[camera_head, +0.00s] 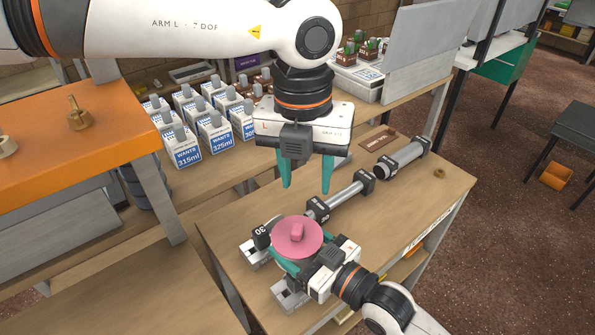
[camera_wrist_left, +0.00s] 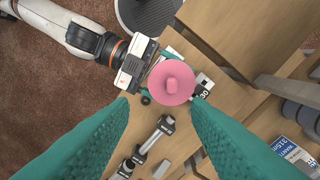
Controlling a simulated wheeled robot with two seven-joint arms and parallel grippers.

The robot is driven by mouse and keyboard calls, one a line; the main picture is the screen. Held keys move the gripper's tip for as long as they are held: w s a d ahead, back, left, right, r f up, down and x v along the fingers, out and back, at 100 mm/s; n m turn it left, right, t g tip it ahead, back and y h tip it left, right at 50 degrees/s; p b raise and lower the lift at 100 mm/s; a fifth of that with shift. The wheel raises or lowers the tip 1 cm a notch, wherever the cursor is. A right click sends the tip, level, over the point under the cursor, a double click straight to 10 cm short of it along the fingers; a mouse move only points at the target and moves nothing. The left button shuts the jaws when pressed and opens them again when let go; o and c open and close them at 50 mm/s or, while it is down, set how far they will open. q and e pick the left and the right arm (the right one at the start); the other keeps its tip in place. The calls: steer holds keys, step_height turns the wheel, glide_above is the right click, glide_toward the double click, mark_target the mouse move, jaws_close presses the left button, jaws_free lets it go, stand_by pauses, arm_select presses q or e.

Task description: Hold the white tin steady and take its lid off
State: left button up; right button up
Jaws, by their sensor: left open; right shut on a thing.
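A round pink lid (camera_head: 297,240) with a raised knob sits on top of the tin, near the front of the wooden table. The tin's body is almost wholly hidden under the lid and behind teal fingers. My right gripper (camera_head: 285,262) is shut around the tin just below the lid, reaching in from the lower right. My left gripper (camera_head: 306,188) is open and empty, pointing down above and behind the lid, clear of it. In the left wrist view the lid (camera_wrist_left: 171,92) shows between and beyond the open left fingers (camera_wrist_left: 160,104).
Grey cylindrical bars with black end blocks (camera_head: 345,195) lie behind the tin. Metal blocks (camera_head: 290,296) stand beside it, one marked 30. Several labelled cartons (camera_head: 215,135) stand on the back bench. An orange-topped shelf (camera_head: 70,135) is at left. The table's right part is mostly clear.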

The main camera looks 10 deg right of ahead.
mark_target(298, 234)
arm_select(q)
steer(key=shift+y, duration=0.3)
steer(key=f, duration=0.8)
steer(key=a+f, duration=0.1)
steer(key=f, duration=0.4)
steer(key=shift+w, duration=0.15)
jaws_close()
steer(key=shift+r, duration=0.2)
steer(key=shift+r, duration=0.9)
steer(key=shift+r, duration=2)
